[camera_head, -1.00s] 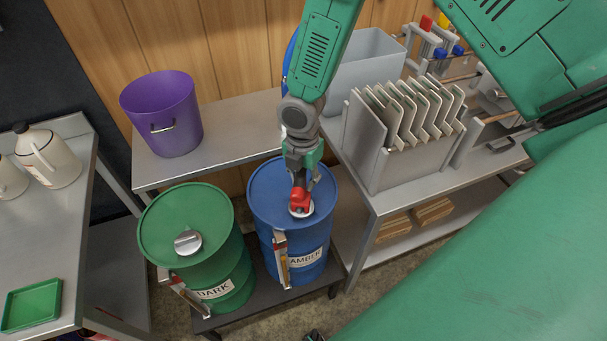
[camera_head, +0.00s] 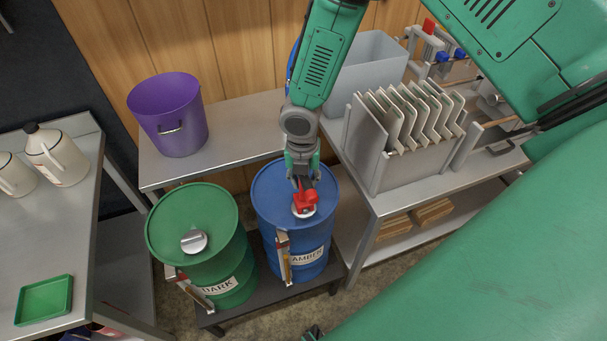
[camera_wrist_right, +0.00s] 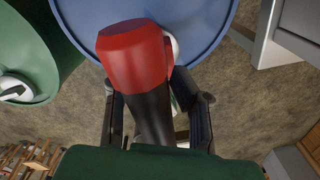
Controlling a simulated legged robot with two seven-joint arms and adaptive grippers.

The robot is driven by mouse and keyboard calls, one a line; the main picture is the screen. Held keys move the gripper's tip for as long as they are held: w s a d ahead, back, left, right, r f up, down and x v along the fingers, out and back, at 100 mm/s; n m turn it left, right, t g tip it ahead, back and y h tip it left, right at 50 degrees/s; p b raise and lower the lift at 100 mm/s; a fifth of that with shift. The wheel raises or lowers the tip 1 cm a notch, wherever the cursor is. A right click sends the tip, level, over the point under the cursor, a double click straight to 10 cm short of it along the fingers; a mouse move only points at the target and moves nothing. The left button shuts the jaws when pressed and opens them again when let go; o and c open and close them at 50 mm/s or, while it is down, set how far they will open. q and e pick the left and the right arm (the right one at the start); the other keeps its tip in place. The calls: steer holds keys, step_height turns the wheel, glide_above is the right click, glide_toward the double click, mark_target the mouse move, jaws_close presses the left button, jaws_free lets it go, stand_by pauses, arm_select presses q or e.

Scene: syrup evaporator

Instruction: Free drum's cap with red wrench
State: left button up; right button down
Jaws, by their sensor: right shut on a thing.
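The red wrench (camera_head: 305,200) has a red head and, in the right wrist view, a black handle (camera_wrist_right: 150,112). My right gripper (camera_head: 303,178) is shut on the handle, above the lid of the blue AMBER drum (camera_head: 267,190). The red head is over the drum's pale round cap (camera_head: 302,212) and hides most of it. I cannot tell whether it is fully seated on the cap. In the right wrist view the fingers (camera_wrist_right: 160,105) flank the handle, and the blue lid (camera_wrist_right: 215,20) lies behind the head. My left gripper is not clearly in view.
The green DARK drum (camera_head: 180,215) with a silver cap (camera_head: 194,241) stands left of the blue one on a dark low platform (camera_head: 265,297). A purple pot (camera_head: 168,115) stands on the bench behind. A grey rack of frames (camera_head: 405,165) stands close on the right.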

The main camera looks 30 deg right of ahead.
steer(key=n, duration=0.1)
steer(key=n+p, duration=0.2)
steer(key=shift+w+a+r+n, duration=0.15)
steer(key=shift+a+n, duration=0.1)
steer(key=shift+n, duration=0.15)
steer(key=shift+n+p, duration=0.4)
steer(key=shift+n, duration=0.5)
steer(key=shift+a, duration=0.1)
steer(key=shift+r+p, duration=2.05)
steer(key=shift+p, duration=0.05)
steer(key=shift+r+p, duration=0.45)
steer(key=shift+r, duration=0.45)
